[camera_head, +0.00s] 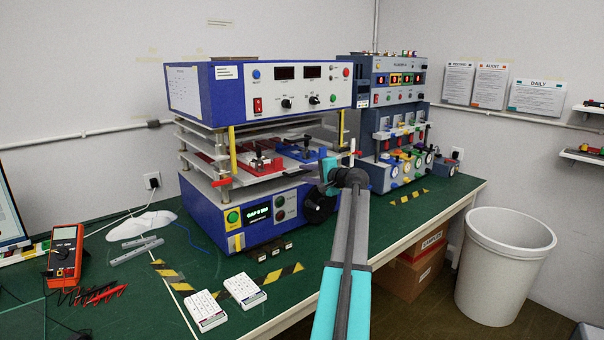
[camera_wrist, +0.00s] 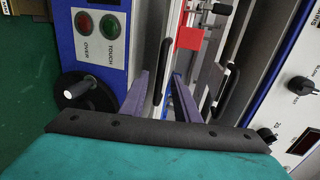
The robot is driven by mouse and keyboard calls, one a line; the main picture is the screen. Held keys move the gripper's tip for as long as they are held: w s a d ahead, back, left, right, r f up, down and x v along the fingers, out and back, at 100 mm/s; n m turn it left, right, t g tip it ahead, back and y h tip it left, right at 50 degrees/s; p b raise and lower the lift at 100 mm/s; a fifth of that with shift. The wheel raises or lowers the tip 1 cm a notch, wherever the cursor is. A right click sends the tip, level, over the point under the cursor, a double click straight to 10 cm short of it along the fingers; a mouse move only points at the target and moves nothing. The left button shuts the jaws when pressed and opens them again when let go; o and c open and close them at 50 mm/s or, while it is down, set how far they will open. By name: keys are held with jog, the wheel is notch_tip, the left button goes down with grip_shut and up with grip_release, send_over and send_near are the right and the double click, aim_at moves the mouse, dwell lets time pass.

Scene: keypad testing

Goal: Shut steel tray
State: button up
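The steel tray (camera_head: 245,192) is a pale metal plate in the blue-and-white test machine (camera_head: 207,223), just above the lower panel with the green display. Red and blue fixtures with black levers sit on its level. In the wrist view the machine is turned sideways, and a pale metal strip (camera_wrist: 160,62) runs up between my fingers. My gripper (camera_wrist: 162,75) is open, its two fingers apart, with nothing clearly held. How far out the tray stands is hard to tell.
A black crank wheel (camera_wrist: 88,98) with a pale knob sits close beside my fingers. A red tab (camera_wrist: 190,38) and a black handle (camera_wrist: 228,88) are near. A second machine (camera_head: 398,95) stands behind right.

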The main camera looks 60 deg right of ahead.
aim_at(303, 173)
jog(key=shift+x, duration=1.6)
jog(key=shift+c, duration=0.2)
jog(key=shift+a, duration=0.1)
grip_shut()
